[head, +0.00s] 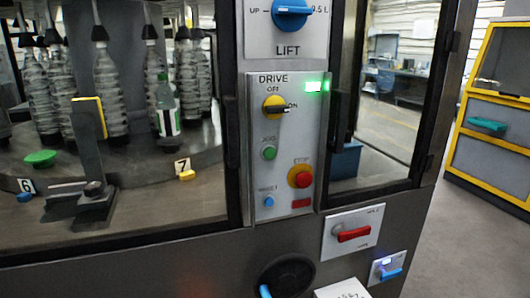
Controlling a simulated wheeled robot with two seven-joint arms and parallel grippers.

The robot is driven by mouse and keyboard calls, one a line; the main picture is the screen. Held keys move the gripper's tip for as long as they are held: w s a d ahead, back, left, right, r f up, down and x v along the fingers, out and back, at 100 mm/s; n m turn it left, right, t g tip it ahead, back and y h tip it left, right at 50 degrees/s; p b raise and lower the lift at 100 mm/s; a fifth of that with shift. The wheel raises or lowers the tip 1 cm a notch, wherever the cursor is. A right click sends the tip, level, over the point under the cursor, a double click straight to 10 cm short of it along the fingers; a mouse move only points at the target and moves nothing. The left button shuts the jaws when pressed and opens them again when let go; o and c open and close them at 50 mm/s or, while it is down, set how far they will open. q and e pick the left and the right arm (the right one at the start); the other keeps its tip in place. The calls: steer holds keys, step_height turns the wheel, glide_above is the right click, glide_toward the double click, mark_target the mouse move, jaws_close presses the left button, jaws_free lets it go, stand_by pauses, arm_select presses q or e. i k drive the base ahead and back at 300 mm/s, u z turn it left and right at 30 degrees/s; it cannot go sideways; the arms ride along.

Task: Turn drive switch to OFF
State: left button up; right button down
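The drive switch (275,106) is a round yellow knob with a black lever, on the grey control panel (262,160) in the middle of the head view. Its lever points right, toward the ON mark. The OFF mark stands above the knob. A green lamp (317,86) to its upper right is lit. Neither of my grippers shows in this view.
Below the switch are a green jog button (269,153), a red stop button (300,176) and a blue reset button (268,202). A blue lift knob (291,13) sits above. A red handle (354,234) is lower right. The space before the panel looks clear.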

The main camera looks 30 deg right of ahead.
mark_target(274, 107)
steer(key=k, duration=0.5)
steer(key=u, duration=1.25)
steer(key=i, duration=1.05)
steer(key=z, duration=1.85)
